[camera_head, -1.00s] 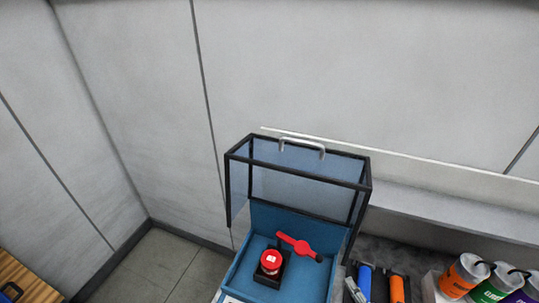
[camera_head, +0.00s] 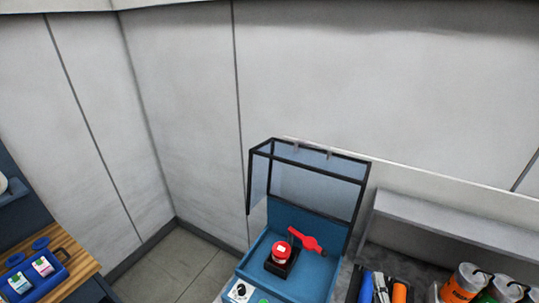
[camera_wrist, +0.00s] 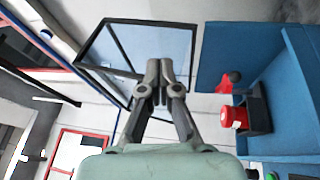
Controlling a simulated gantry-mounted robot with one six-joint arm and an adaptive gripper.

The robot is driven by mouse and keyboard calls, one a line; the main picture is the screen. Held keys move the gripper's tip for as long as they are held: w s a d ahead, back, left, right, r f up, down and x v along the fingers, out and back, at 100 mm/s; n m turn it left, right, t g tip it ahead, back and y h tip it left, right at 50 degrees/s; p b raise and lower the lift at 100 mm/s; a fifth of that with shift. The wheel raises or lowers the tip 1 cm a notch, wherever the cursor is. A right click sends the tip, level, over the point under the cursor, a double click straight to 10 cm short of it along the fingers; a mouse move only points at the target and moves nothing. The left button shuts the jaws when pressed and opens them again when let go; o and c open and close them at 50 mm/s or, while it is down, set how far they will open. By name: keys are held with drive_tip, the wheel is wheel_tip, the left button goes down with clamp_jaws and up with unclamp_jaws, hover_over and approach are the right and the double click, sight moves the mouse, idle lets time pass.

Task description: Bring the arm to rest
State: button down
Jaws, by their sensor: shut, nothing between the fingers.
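My gripper (camera_wrist: 160,85) shows in the wrist view, its two fingers together and nothing between them. It is not in the head view.
Orange (camera_head: 463,283) and green canisters stand at the lower right, beside blue and orange tools. A grey shelf (camera_head: 450,222) runs along the wall. Floor shows between bench and box.

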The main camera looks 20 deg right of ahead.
drive_tip(key=w+a+r+m+g+h+p, duration=0.1)
drive_tip(key=w+a+r+m+g+h, duration=0.2)
drive_tip(key=r+m, duration=0.6)
drive_tip(key=w+a+r+m+y+p, duration=0.2)
drive_tip(key=a+r+m, duration=0.35)
drive_tip(key=a, duration=0.75)
drive_tip(key=s+a+r+n+g+y+p, duration=0.1)
drive_tip(key=s+a+n+y, duration=0.15)
drive_tip(key=a+y, duration=0.7)
drive_tip(key=s+a+r+n+y, duration=0.1)
drive_tip(key=s+a+r+y, duration=0.15)
drive_tip(key=a, duration=1.45)
wheel_tip(320, 180, down, 26)
drive_tip(key=b, duration=2.5)
drive_tip(key=shift+s+h, duration=0.15)
drive_tip(key=shift+h, duration=0.15)
